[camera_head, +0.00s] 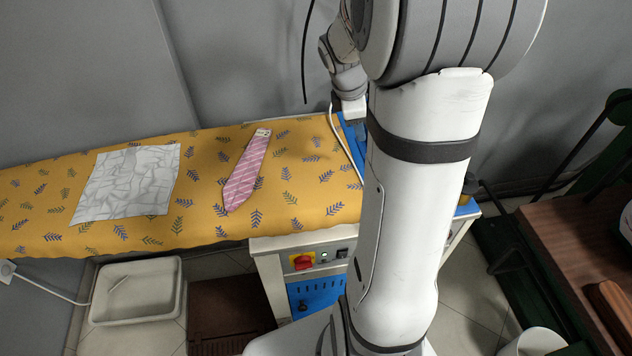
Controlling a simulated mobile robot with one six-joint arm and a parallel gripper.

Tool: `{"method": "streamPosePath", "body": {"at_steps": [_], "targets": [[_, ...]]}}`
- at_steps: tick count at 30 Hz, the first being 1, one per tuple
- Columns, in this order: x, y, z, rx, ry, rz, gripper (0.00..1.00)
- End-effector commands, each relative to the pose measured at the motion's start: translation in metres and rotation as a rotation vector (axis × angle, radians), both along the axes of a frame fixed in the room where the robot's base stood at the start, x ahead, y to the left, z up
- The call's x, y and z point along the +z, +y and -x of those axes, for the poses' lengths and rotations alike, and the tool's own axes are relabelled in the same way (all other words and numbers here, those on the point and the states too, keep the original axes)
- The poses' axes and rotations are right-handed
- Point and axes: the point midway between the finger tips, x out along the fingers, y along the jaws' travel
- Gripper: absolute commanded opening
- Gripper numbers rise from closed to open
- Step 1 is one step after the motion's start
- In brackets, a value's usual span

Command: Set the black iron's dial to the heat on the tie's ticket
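A pink striped tie (245,176) lies flat on the yellow leaf-print ironing board (200,228). A small pale tag, perhaps the ticket, shows at the tie's top end (263,133); no writing on it can be read. No black iron or dial can be made out; my arm hides the right part of the board. My gripper (352,112) is partly in view at the top centre, above the right end of the board, right of the tie. Its fingers are too hidden to tell whether they are open or shut.
Under the board are a white tray (135,292) and a unit with a red switch (302,261). A brown wooden table (580,245) stands at right, a white bin (533,342) below it.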

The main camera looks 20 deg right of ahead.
Motion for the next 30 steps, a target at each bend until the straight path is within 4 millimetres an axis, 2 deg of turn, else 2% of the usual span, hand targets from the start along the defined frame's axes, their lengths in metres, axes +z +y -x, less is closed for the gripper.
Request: {"method": "streamPosePath", "body": {"at_steps": [3,18,24,30], "targets": [[0.002,0.022,0.011,-0.090,-0.048,-0.031,0.49],[0.004,0.105,0.066,-0.496,-0.210,-0.195,0.49],[-0.001,0.134,0.091,-0.656,-0.254,-0.267,0.49],[-0.005,0.153,0.110,-0.774,-0.276,-0.320,0.49]]}}
